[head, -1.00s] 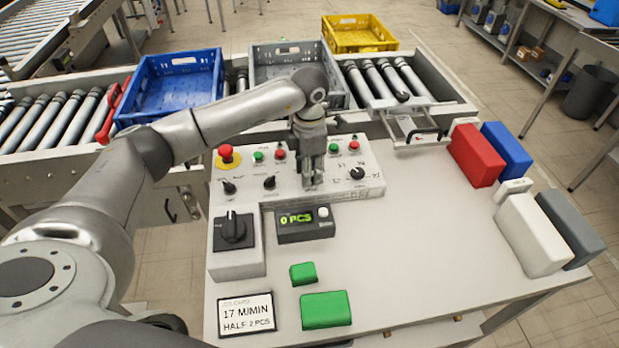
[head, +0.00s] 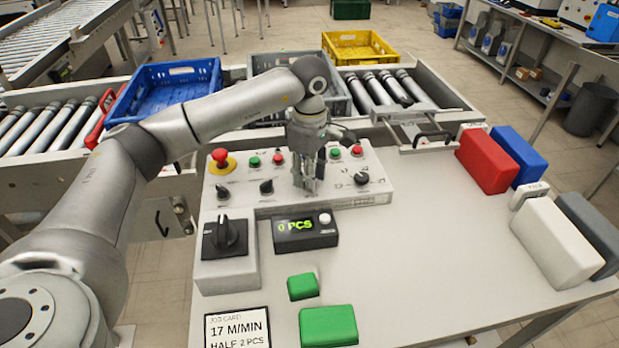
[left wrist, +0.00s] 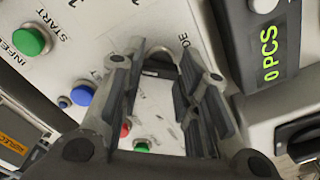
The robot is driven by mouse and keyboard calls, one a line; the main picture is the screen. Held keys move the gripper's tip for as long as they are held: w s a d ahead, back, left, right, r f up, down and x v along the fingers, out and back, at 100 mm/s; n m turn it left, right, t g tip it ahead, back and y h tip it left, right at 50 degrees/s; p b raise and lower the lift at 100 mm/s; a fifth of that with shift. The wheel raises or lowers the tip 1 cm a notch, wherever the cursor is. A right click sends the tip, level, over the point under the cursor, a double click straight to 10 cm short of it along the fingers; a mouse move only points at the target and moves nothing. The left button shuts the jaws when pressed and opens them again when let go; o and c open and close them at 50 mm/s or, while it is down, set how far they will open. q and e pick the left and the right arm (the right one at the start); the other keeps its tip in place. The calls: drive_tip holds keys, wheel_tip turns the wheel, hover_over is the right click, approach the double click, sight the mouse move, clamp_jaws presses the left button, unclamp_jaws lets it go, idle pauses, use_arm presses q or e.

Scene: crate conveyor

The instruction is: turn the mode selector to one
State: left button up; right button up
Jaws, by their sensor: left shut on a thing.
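The control panel (head: 345,198) carries buttons and several black knobs. My left gripper (head: 308,188) points down onto the middle of the panel in the head view and hides the knob under it. In the left wrist view a dark knob, the mode selector (left wrist: 160,66), sits between the two fingertips, beside a partly covered label ending in "DE". The fingers are shut on this knob. Its pointer direction is hard to make out. My right gripper is not in view.
Near the gripper are a red emergency button (head: 220,156), a large black rotary switch (head: 225,236) and a display reading 0 PCS (head: 305,228). Green blocks (head: 328,326) and a job card (head: 238,328) lie in front. Red (head: 484,160) and white (head: 556,240) blocks stand right.

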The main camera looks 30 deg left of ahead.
use_arm(q)
drive_tip(key=shift+w+r+m, duration=0.1)
drive_tip(key=shift+r+m, duration=0.05)
drive_tip(key=shift+m, duration=0.45)
drive_tip(key=o, duration=1)
wheel_tip(320, 180, up, 12)
drive_tip(key=shift+f, duration=0.1)
idle(0.4)
